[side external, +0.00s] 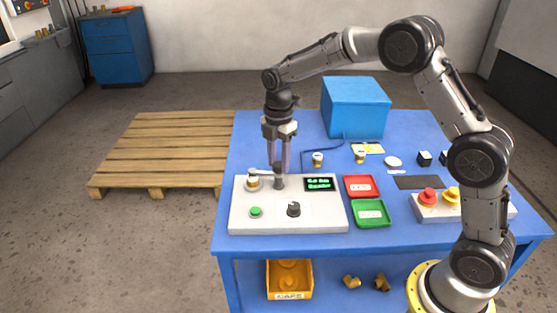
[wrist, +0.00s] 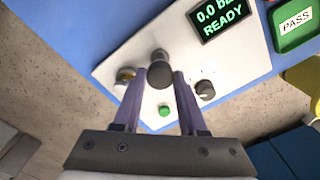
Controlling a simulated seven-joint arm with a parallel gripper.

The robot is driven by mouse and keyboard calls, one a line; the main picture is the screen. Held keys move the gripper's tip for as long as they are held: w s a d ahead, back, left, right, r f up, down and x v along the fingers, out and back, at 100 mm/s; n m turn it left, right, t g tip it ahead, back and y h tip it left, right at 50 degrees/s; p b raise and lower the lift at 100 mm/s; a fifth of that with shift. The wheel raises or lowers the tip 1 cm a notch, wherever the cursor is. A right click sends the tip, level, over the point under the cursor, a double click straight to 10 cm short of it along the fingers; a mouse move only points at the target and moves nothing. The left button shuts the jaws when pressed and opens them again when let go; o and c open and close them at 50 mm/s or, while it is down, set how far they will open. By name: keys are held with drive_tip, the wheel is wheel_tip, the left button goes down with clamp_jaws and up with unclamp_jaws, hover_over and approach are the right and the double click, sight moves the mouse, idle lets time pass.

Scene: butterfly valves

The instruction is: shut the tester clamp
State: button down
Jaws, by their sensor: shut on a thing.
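The white tester (side external: 325,217) stands at the front left of the blue table. Its clamp (side external: 279,183) is a dark grey post with a thin arm reaching left toward a brass valve (side external: 253,181), which sits upright on the tester. My gripper (side external: 278,170) points straight down over the clamp and is shut on its dark handle. In the wrist view the round-topped clamp handle (wrist: 159,64) shows between my two purple fingertips. The valve (wrist: 125,76) is partly hidden by the left finger there. Whether the clamp arm touches the valve is unclear.
The tester also has a green button (side external: 256,212), a black knob (side external: 294,209) and a screen (wrist: 222,17) reading READY. Red (side external: 361,187) and green (side external: 370,213) trays stand to its right.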

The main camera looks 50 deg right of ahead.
sight(279, 164)
drive_tip(key=shift+r+n, duration=0.15)
drive_tip(key=shift+n, duration=0.45)
drive_tip(key=shift+c, duration=2.2)
unclamp_jaws()
wheel_tip(279, 164, up, 14)
